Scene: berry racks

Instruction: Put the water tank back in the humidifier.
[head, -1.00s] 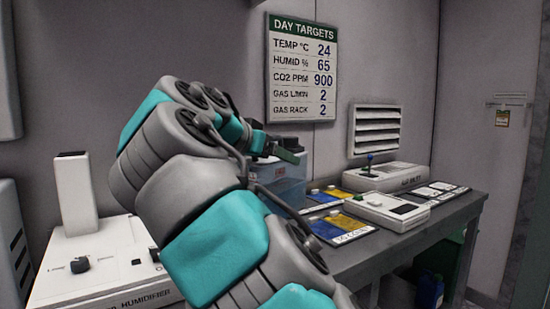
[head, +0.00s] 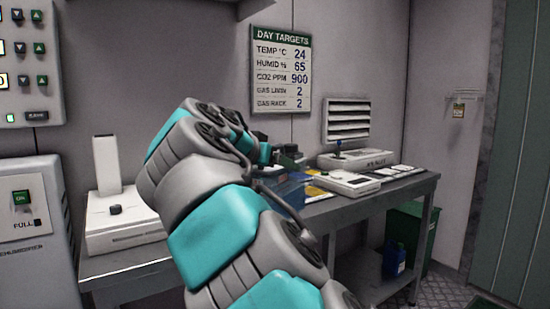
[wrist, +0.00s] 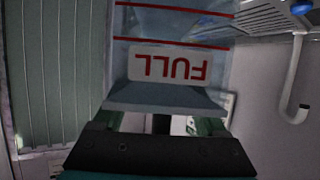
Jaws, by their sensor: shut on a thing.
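The water tank (wrist: 170,98) is a clear, bluish box with red lines and a FULL label that reads upside down in the wrist view. My gripper (wrist: 160,126) is shut on it, with a finger at each side of its near end. In the head view the tank (head: 291,190) shows as a bluish patch beyond my arm, in front of the table; my arm hides much of it. My gripper (head: 285,157) is partly hidden there too. The humidifier (head: 125,220) is a white box with a dark knob and an upright white column, on the table's left end.
A white device with a screen (head: 348,182) and blue and yellow cards (head: 318,192) lie on the table's right part. A green bin (head: 408,232) and blue jug (head: 395,259) stand below. A control panel (head: 30,65) and cabinet (head: 25,215) are at the left.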

